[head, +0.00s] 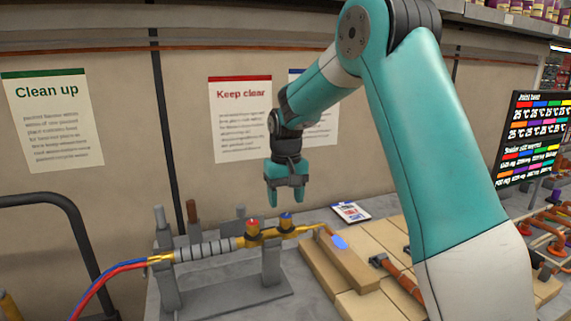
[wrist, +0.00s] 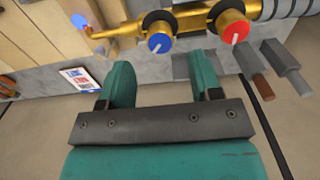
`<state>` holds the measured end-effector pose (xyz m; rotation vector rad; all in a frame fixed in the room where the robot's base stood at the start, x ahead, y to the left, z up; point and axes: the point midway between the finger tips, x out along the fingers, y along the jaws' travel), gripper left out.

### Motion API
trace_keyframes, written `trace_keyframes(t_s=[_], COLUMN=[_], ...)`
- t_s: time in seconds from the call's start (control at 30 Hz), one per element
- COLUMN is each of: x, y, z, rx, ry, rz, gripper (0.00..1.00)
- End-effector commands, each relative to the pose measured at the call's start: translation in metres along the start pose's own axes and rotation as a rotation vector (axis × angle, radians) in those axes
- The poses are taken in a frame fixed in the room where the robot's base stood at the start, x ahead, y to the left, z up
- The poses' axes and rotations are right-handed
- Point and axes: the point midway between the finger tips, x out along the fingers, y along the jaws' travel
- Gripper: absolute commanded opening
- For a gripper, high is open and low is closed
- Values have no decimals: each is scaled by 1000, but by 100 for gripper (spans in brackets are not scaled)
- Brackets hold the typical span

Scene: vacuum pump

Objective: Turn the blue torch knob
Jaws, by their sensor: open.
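The torch (head: 205,249) lies level on a grey stand, its brass tip pointing right. Its blue knob (head: 286,219) faces up on the brass body, to the right of the red knob (head: 253,222). In the wrist view the blue knob (wrist: 160,43) has a white pointer line and sits a little beyond the fingers, near the middle. The red knob (wrist: 236,31) is to its right there. My gripper (head: 286,198) points down, open and empty, above and apart from the torch near the blue knob. Its two fingers also show in the wrist view (wrist: 163,82).
A grey stand (head: 235,296) holds the torch. Wooden blocks (head: 335,262) and copper pipes (head: 398,275) lie to the right. Two hoses (head: 110,273) run off left. Upright posts (head: 192,212) stand behind the torch.

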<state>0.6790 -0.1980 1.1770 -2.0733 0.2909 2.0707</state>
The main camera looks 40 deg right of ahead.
Motion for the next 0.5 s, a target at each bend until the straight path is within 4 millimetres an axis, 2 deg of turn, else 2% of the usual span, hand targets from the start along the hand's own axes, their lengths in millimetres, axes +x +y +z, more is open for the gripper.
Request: trace_keyframes(t_s=[0.1, 0.3, 0.5], x=[-31, -78, -108], y=[0, 0, 0], z=[-1, -1, -1], rx=[0, 0, 0], ry=[8, 5, 2], rz=[-1, 0, 0], gripper=[58, 58, 58])
